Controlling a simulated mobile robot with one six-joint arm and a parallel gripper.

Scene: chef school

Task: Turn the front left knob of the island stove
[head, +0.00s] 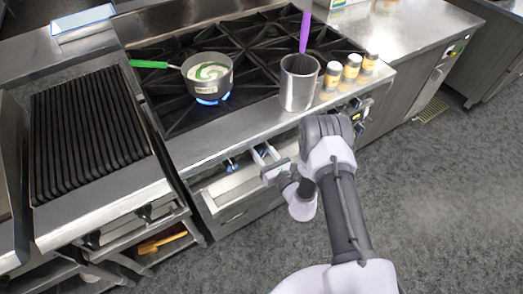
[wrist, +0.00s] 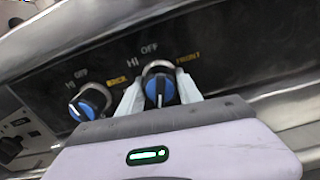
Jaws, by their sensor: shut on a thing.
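The front left knob (wrist: 158,92) has a blue face and sits under the yellow "FRONT" label in the wrist view. Its bar looks roughly upright, towards the "OFF" mark. My gripper (wrist: 160,84) has one finger on each side of this knob and is shut on it. In the head view my gripper (head: 265,155) reaches the front panel of the island stove (head: 185,145) from the right, and the held knob is hard to make out. A second blue knob (wrist: 90,101) stands to the left under another yellow label. It also shows in the head view (head: 231,164).
A pot (head: 208,76) with a green handle sits over a blue flame on the left burner. A metal canister (head: 298,88) with a purple-handled utensil and several jars (head: 351,67) stand along the stove's front edge. A ribbed grill (head: 88,130) is at left. Floor at right is clear.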

